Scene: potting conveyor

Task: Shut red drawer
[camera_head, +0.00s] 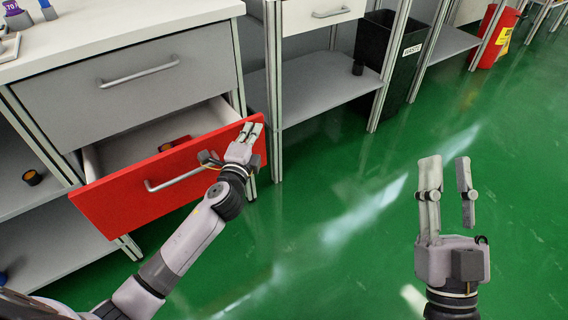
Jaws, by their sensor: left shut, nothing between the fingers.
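The red drawer (125,203) is pulled part way out below a closed grey drawer (90,87). Its red front has a silver bar handle (175,180), and a small reddish object (174,143) lies inside. My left gripper (250,131) is shut and empty at the upper right part of the red front. It overlaps the front's right end in the picture; I cannot tell whether it touches. My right gripper (448,175) is open and empty over the green floor, well right of the drawer.
A white worktop (130,25) lies above the drawers. To the right stand a shelf unit (325,88), a black waste bin (390,60) and a red bin (495,38). The green floor (330,220) in front is clear.

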